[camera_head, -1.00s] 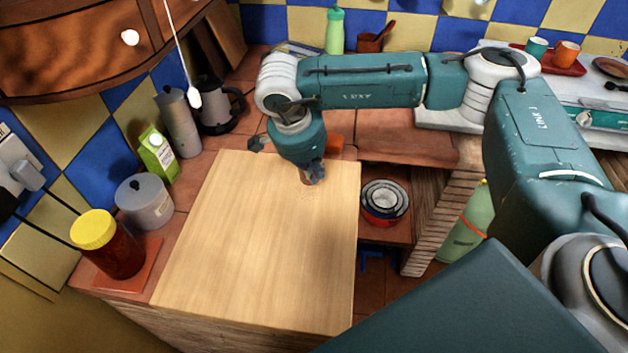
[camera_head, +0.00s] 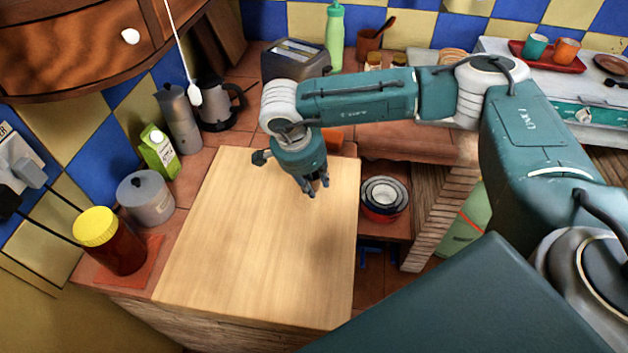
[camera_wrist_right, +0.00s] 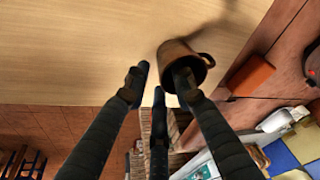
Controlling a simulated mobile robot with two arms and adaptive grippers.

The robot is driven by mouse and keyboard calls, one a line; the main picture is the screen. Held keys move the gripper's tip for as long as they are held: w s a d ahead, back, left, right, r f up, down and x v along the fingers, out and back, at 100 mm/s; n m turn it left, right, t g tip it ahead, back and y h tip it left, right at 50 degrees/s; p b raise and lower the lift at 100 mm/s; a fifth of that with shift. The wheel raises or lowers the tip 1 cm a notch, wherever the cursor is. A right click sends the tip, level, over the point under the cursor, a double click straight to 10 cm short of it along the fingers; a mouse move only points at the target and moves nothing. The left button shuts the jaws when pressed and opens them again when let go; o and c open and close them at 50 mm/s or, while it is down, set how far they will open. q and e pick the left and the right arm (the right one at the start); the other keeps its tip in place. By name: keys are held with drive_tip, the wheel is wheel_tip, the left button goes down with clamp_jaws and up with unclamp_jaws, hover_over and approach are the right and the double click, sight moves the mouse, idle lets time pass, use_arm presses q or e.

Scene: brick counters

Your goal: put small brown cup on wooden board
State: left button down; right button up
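The small brown cup (camera_wrist_right: 178,62) shows in the right wrist view, with its mouth toward the camera and its handle to the right. It appears to rest upright on the wooden board (camera_wrist_right: 70,50). My right gripper (camera_wrist_right: 158,88) has its fingers spread. One dark finger reaches into or across the cup's mouth; the other two are outside it. In the head view the right gripper (camera_head: 315,188) points down over the far right part of the wooden board (camera_head: 250,250). My left gripper is not in view.
A metal pot (camera_head: 146,200), a red jar with a yellow lid (camera_head: 112,245) and a green carton (camera_head: 158,152) stand left of the board. Stacked bowls (camera_head: 384,197) sit to its right. A toaster (camera_head: 295,62) is behind. Most of the board is clear.

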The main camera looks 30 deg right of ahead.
drive_tip(key=shift+r, duration=0.2)
drive_tip(key=shift+a+r, duration=0.15)
drive_tip(key=shift+r, duration=0.15)
drive_tip(key=b+v, duration=0.3)
drive_tip(key=v, duration=0.8)
drive_tip(key=shift+r, duration=0.15)
